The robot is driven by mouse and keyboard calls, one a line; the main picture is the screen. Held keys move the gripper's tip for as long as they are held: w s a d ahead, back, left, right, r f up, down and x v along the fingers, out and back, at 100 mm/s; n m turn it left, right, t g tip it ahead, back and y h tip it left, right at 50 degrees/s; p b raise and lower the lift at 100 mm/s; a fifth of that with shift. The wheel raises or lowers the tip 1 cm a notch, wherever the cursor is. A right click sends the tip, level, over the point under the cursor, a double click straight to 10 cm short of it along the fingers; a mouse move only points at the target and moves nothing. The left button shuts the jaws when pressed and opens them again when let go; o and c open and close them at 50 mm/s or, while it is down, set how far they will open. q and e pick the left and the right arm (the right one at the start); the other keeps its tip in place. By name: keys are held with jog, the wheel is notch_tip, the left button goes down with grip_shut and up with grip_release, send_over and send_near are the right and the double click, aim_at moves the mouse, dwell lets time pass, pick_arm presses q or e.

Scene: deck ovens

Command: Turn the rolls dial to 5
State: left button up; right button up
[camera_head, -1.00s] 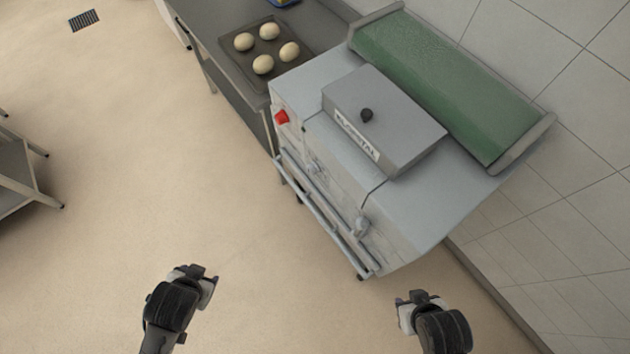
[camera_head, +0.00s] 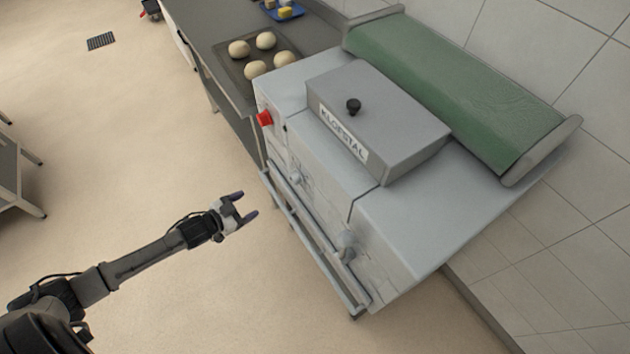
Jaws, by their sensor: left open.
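The grey machine (camera_head: 400,225) has two dials on its front face. One dial (camera_head: 297,180) sits nearer the red button, the other dial (camera_head: 346,250) sits nearer the front right end. Their markings are too small to read, so I cannot tell which is the rolls dial or where either points. My left gripper (camera_head: 248,206) is open and empty, to the left of the machine's front face and apart from both dials. My right gripper is not in view.
A red button (camera_head: 264,118) is on the machine's front. A rail (camera_head: 318,250) runs along its lower front. A green belt (camera_head: 450,85) lies behind. A dark tray (camera_head: 285,51) with several dough balls is on the counter (camera_head: 205,22).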

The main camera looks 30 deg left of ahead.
aim_at(291, 180)
pick_arm(q)
jog(key=d+r+t+h, duration=0.3)
jog(key=r+h, duration=0.2)
jog(key=r, duration=0.1)
jog(key=x, duration=0.4)
jog(key=b+x, duration=0.1)
jog(key=x, duration=0.9)
jog(key=shift+a+f, duration=0.15)
jog(key=shift+f, duration=0.2)
jog(key=shift+c, duration=0.5)
jog(key=c, duration=0.8)
